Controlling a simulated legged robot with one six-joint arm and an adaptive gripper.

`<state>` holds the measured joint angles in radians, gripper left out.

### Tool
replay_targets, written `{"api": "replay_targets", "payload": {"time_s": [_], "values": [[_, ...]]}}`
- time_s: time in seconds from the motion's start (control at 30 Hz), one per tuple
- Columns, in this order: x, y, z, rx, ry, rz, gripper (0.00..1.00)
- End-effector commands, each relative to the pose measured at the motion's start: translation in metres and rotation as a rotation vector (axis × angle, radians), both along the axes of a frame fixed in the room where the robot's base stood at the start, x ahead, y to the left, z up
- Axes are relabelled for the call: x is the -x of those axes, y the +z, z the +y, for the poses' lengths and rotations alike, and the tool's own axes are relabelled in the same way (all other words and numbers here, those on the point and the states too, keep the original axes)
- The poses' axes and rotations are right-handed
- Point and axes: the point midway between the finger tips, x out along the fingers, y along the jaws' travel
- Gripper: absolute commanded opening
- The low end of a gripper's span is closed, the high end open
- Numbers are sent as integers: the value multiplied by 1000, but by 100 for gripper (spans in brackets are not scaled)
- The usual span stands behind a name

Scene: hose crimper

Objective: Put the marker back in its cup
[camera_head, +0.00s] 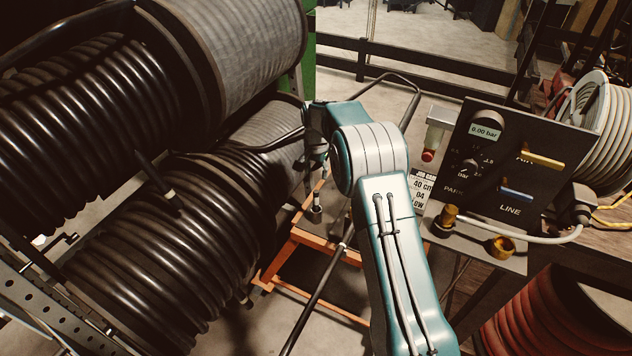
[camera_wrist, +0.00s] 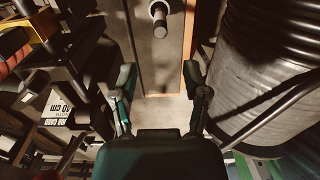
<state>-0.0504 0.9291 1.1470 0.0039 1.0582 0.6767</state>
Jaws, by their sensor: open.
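My gripper (camera_head: 317,162) hangs from the teal arm beside the hose reels, above an orange-framed stand (camera_head: 303,240). In the wrist view its two fingers (camera_wrist: 161,108) are spread apart with nothing between them. A small dark upright piece with a paler rim (camera_head: 316,212) stands on the stand below the gripper. A round dark post with a pale end (camera_wrist: 159,20) shows at the top of the wrist view, beyond the fingertips; I cannot tell whether it is the same piece. I cannot make out the marker or clearly identify its cup in either view.
Large reels of black hose (camera_head: 170,255) crowd the left. A control panel (camera_head: 515,160) with a pressure display, a red button (camera_head: 428,155) and a job card (camera_head: 421,190) stand right of my arm. A dark rod (camera_head: 320,282) slants in front of the stand. Red hose (camera_head: 530,315) lies lower right.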

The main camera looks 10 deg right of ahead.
Motion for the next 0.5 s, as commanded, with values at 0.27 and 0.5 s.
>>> {"api": "replay_targets", "payload": {"time_s": [0.27, 0.5], "values": [[9, 38, -2, 0, 27, -26, 59], [39, 101, -7, 2, 97, -80, 59]]}}
